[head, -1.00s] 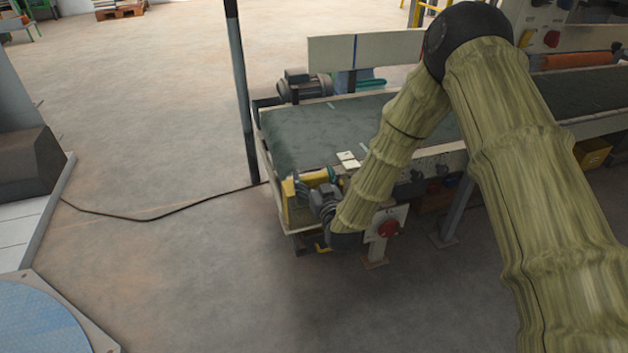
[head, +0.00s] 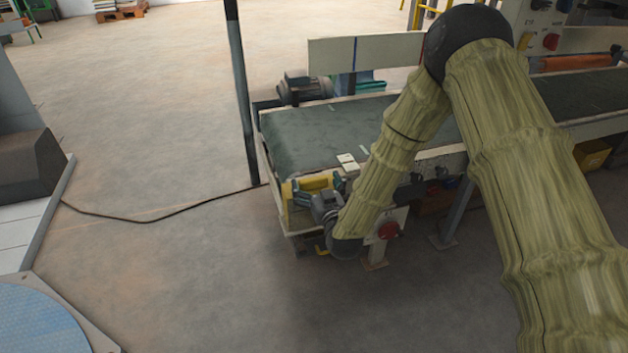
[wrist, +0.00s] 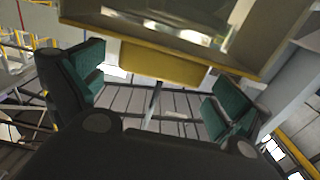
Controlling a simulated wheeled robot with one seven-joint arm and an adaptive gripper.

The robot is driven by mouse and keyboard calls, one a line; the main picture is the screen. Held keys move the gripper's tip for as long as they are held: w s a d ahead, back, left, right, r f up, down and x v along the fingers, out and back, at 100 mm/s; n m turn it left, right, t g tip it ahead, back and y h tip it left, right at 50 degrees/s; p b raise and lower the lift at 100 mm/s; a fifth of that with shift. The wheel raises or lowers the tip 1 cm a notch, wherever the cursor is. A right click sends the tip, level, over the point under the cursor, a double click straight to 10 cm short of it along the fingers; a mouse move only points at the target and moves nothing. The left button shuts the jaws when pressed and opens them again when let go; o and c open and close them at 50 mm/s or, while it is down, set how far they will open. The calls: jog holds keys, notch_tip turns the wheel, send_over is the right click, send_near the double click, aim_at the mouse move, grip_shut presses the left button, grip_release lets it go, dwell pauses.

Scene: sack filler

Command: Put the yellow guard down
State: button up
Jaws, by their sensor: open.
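The yellow guard (head: 290,205) is at the near left end of the conveyor, partly hidden by my gripper. My gripper (head: 319,188) is in front of it with its green-padded fingers spread. In the wrist view a yellow plate (wrist: 162,66), which looks like the guard, hangs under a pale frame. My open fingers (wrist: 155,88) stand on either side of that plate, with a visible gap to each. I cannot tell whether the guard is fastened or just resting there.
The conveyor belt (head: 320,135) runs off to the right, with a small white block (head: 348,161) at its edge. A red button (head: 388,229) is close to my wrist. A dark post (head: 241,95) stands left. A cable (head: 150,218) crosses otherwise open floor.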

jog(key=p+v, duration=0.2)
jog(key=v, duration=0.9)
jog(key=s+d+f+m+g+h, duration=0.15)
jog(key=s+d+f+g, duration=0.35)
jog(key=s+f, duration=0.5)
jog(key=s+d+f+g+h, duration=0.2)
jog(key=s+d+f+g, duration=0.3)
jog(key=s+f, duration=0.45)
jog(key=s+d+f+g, duration=0.2)
jog(key=s+d, duration=0.1)
jog(key=s, duration=0.3)
jog(key=s+d+f+m+g+h, duration=0.1)
jog(key=s+d+f+g, duration=0.1)
jog(key=s, duration=0.5)
jog(key=s+d+f+m+g+h, duration=0.1)
jog(key=s+d+f+g, duration=0.2)
jog(key=s, duration=0.4)
jog(key=shift+s+d, duration=0.2)
jog(key=shift+d, duration=0.25)
jog(key=shift+m, duration=0.25)
notch_tip(320, 180, up, 27)
jog(key=p, duration=2.7)
